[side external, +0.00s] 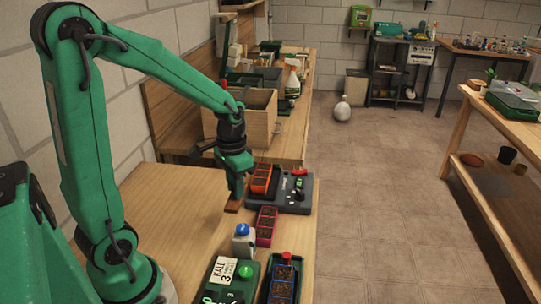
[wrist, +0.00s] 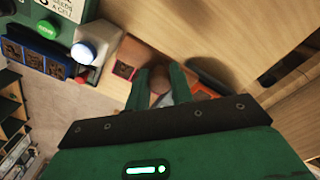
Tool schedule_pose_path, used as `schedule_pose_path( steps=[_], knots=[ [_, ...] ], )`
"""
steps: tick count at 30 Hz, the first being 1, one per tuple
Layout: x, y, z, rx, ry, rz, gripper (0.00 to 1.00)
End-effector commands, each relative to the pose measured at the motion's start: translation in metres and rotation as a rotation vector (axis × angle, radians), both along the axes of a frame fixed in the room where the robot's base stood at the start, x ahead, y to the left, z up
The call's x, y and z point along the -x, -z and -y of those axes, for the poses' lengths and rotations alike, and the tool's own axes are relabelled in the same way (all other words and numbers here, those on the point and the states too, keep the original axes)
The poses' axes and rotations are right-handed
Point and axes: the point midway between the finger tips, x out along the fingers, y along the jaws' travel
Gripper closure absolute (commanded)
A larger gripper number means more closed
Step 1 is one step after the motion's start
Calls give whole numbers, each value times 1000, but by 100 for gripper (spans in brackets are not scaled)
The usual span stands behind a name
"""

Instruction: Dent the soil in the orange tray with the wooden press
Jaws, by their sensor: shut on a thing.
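The orange tray (side external: 261,179) holds dark soil in cells and sits on the left part of a dark grey device. My gripper (side external: 236,192) points down just left of it, shut on the wooden press. The press's brown foot (side external: 232,206) shows below the fingers, low over the bench; I cannot tell if it touches the wood. In the wrist view my fingers (wrist: 163,85) close around the press's rounded handle (wrist: 161,82).
A pink-red tray (side external: 267,225) stands in front of the device (side external: 296,202). A wooden crate (side external: 262,118) stands behind. The bench left of my gripper is clear.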

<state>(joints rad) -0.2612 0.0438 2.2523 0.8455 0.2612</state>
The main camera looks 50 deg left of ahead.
Motion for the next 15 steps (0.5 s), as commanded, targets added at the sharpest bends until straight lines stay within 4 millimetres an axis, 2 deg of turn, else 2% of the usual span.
schedule_pose_path(
  steps=[8, 15],
  knots=[
    [-10, -3, -5, 0, -1, 0, 96],
    [-40, -14, -20, 0, -1, 2, 96]
  ],
)
